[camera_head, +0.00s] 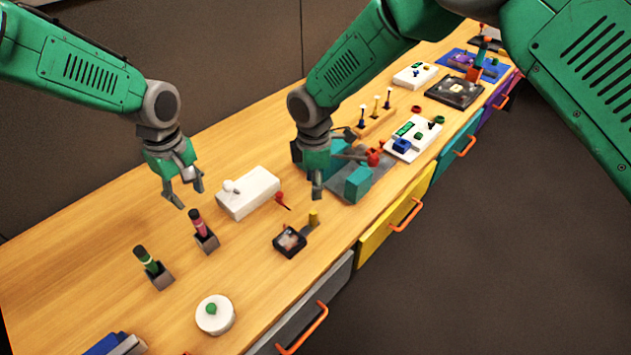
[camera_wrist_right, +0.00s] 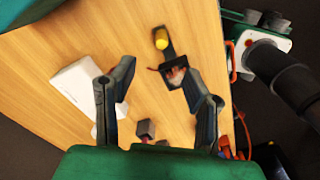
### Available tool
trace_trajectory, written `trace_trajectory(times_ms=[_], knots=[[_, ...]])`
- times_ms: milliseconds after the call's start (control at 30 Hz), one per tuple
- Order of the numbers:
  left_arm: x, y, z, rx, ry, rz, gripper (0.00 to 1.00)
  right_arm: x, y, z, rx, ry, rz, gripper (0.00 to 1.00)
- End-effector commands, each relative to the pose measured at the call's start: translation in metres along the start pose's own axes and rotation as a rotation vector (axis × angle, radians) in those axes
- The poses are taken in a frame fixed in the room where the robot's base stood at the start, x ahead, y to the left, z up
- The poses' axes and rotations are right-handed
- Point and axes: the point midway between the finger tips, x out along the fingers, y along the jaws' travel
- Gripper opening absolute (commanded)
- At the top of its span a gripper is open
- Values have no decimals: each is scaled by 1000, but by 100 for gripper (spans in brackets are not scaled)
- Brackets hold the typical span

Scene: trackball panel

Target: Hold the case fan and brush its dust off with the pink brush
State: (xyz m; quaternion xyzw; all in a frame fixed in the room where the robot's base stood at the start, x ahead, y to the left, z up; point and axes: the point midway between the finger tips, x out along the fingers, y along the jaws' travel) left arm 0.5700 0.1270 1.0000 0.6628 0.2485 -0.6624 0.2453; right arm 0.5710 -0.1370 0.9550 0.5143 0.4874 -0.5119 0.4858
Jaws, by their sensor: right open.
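The case fan (camera_head: 290,241) is a small dark square frame with a pale reddish middle. It lies on the table with a yellow knob (camera_head: 313,217) beside it; it also shows in the right wrist view (camera_wrist_right: 176,75). The pink brush (camera_head: 197,220) stands upright, handle up, in a grey holder (camera_head: 207,243) left of the fan. My left gripper (camera_head: 187,197) is open and empty, above the table behind the pink brush. My right gripper (camera_head: 318,192) is open and empty above the table, behind and right of the fan. In the right wrist view its fingers (camera_wrist_right: 156,70) are spread, with the fan near the right fingertip.
A green brush (camera_head: 146,260) stands in another holder at left. A white box (camera_head: 250,192) sits behind the fan, with a red-tipped stick beside it. A white round piece (camera_head: 215,315) is in front. Teal blocks (camera_head: 357,183) stand to the right. Drawers with orange handles line the front edge.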

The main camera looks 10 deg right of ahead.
Motion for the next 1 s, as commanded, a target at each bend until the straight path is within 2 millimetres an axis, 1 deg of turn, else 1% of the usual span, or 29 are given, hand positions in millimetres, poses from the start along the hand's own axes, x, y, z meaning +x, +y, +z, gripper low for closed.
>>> trace_trajectory(times_ms=[167,400,600,800,1000], knots=[[0,-1,-1,-1,-1,0,34,30,-2,-1,0,-2,-5,42],[0,1,0,-1,1,-1,34,79,-2,1,3,1,-5,42],[0,2,2,0,2,-2,34,112,-2,2,2,3,-3,42],[0,0,0,-1,1,-1,34,129,-2,0,2,2,-2,42],[0,-1,-1,-1,0,0,34,133,-2,-1,2,0,-1,42]])
